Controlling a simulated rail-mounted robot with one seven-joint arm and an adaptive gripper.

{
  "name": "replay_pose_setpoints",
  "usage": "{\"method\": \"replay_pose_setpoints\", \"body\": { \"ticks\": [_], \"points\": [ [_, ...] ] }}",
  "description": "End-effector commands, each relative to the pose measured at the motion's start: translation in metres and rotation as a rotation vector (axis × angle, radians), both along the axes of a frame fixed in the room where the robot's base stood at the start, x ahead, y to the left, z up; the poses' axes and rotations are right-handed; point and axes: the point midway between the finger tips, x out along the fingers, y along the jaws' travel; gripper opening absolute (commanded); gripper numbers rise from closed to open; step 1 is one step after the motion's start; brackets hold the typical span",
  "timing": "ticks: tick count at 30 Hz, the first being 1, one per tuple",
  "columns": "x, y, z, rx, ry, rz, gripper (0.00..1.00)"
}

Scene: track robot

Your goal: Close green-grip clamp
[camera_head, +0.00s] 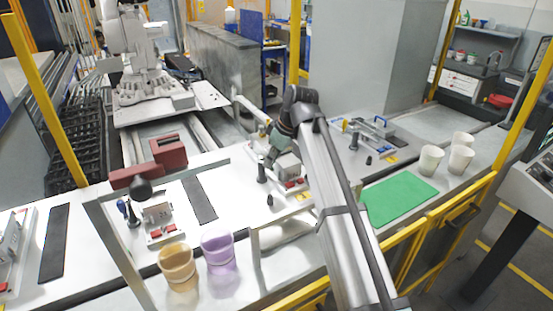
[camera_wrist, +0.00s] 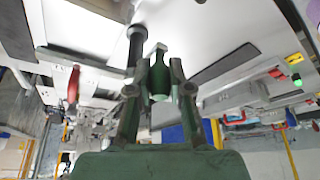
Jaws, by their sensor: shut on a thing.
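In the wrist view, the green grip of the clamp (camera_wrist: 159,78) stands between the two fingers of my gripper (camera_wrist: 159,88), which are shut on it. The rest of the clamp is hard to make out behind the fingers. In the head view, my gripper (camera_head: 269,153) is low over the middle workbench, at the fixture with red parts. The green grip cannot be told apart from my gripper there. A black post (camera_wrist: 136,45) rises close to the left finger in the wrist view; a dark post (camera_head: 262,173) stands just below my gripper in the head view.
A green mat (camera_head: 400,199) and several white cups (camera_head: 430,160) are on the right. An orange cup (camera_head: 178,267) and a purple cup (camera_head: 218,256) stand at the front. Another fixture with red parts (camera_head: 160,232) sits left. Yellow posts and rails border the benches.

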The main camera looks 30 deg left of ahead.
Motion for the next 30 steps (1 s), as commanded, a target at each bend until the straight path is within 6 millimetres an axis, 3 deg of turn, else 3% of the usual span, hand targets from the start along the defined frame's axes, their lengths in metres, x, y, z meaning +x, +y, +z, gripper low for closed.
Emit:
{"method": "replay_pose_setpoints", "body": {
  "ticks": [5,6,7,8,20,30],
  "points": [
    [0.001,0.0,-0.001,-0.001,-0.001,0.0,0.0],
    [0.001,0.0,-0.001,-0.001,-0.002,-0.002,0.3],
    [0.001,0.0,-0.001,-0.001,-0.002,-0.002,0.4],
    [0.001,0.0,-0.001,-0.001,-0.001,-0.001,0.44],
    [0.001,-0.002,0.005,0.001,-0.001,-0.002,0.44],
    [0.004,-0.022,0.055,0.002,-0.002,-0.002,0.44]
  ]
}}
